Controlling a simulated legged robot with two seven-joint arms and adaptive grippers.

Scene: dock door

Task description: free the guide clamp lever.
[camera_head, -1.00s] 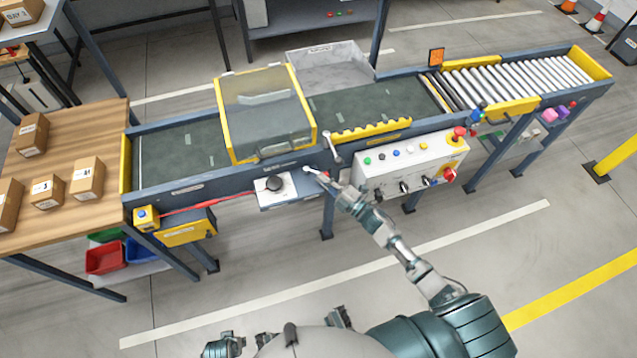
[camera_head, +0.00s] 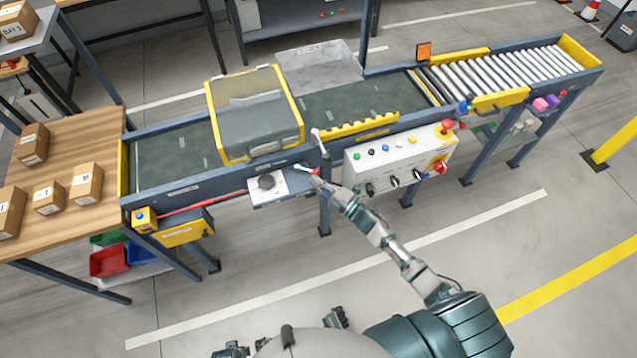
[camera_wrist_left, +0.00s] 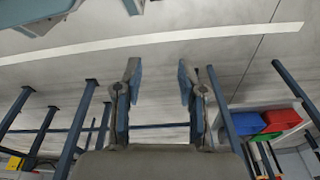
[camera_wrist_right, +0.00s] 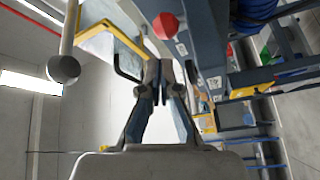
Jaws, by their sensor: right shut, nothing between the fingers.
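A grey lever with a pale round end (camera_head: 316,132) stands tilted at the conveyor's front rail, by the left end of the yellow toothed guide (camera_head: 358,124). I cannot tell for sure that it is the guide clamp lever. A small red knob (camera_head: 314,171) is just below it; it shows as a red ball in the right wrist view (camera_wrist_right: 165,25). My right gripper (camera_wrist_right: 160,72) is shut and empty, close to the red knob. A grey rod with a dark ball end (camera_wrist_right: 63,68) hangs left of it, apart. My left gripper (camera_wrist_left: 157,68) is open and empty above the floor.
A yellow-framed hood (camera_head: 255,115) covers part of the belt behind my right gripper. Cartons stand on the wooden table (camera_head: 90,140). The floor in front is clear.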

